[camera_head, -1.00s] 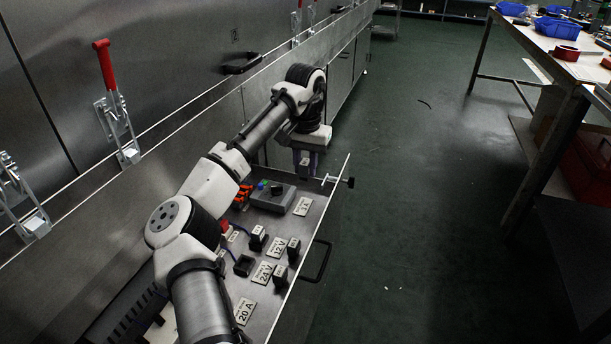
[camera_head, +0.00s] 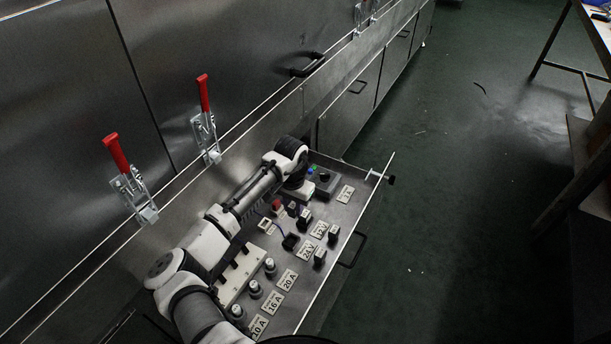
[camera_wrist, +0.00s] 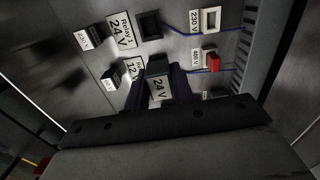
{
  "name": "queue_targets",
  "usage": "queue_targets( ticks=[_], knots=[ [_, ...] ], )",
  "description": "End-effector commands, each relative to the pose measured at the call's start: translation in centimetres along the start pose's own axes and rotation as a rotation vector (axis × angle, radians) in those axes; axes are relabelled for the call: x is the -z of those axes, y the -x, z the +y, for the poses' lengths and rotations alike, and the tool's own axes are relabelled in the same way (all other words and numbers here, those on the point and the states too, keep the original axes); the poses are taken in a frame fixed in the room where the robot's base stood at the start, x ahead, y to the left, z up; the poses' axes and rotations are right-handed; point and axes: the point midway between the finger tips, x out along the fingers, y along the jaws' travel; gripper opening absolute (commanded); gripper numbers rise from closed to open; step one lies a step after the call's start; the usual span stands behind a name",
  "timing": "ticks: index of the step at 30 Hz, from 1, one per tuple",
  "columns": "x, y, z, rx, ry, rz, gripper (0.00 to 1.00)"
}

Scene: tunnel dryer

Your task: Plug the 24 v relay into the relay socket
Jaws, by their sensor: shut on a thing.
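In the wrist view my gripper (camera_wrist: 158,92) is shut on the 24 V relay (camera_wrist: 160,88), a dark block with a white "24 V" label, held between its two fingers. The relay socket (camera_wrist: 150,26) is a dark square frame beside the "RELAY 1 24 V" plate (camera_wrist: 121,31), away from the held relay towards the picture's top. The socket also shows in the head view (camera_head: 291,242), in the open drawer near the 24 V plate (camera_head: 308,250). In the head view my wrist hides most of the gripper, and the gap below the relay cannot be told.
Two other relays stand near the drawer's front, one (camera_head: 333,233) by the 12 V plate (camera_head: 319,230) and one (camera_head: 319,257). A control box (camera_head: 325,180), a red button (camera_head: 277,205) and several fuses (camera_head: 270,267) stand around. The drawer handle (camera_head: 352,250) sticks out in front.

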Motion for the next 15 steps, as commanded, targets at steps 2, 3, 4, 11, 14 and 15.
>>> queue_targets(
  ticks=[2,3,4,11,14,15],
  knots=[
    [-1.2,0.5,0.2,-0.004,-0.004,-0.002,0.02],
    [-1.7,0.3,0.3,-0.003,-0.008,0.000,0.02],
    [-2.0,0.1,0.4,-0.003,-0.010,0.000,0.02],
    [-3.4,-0.6,1.1,0.000,-0.023,0.000,0.02],
    [-3.5,-0.8,1.2,0.000,-0.024,0.000,0.02],
    [-3.6,-0.9,1.2,0.001,-0.024,0.000,0.02]
  ],
)
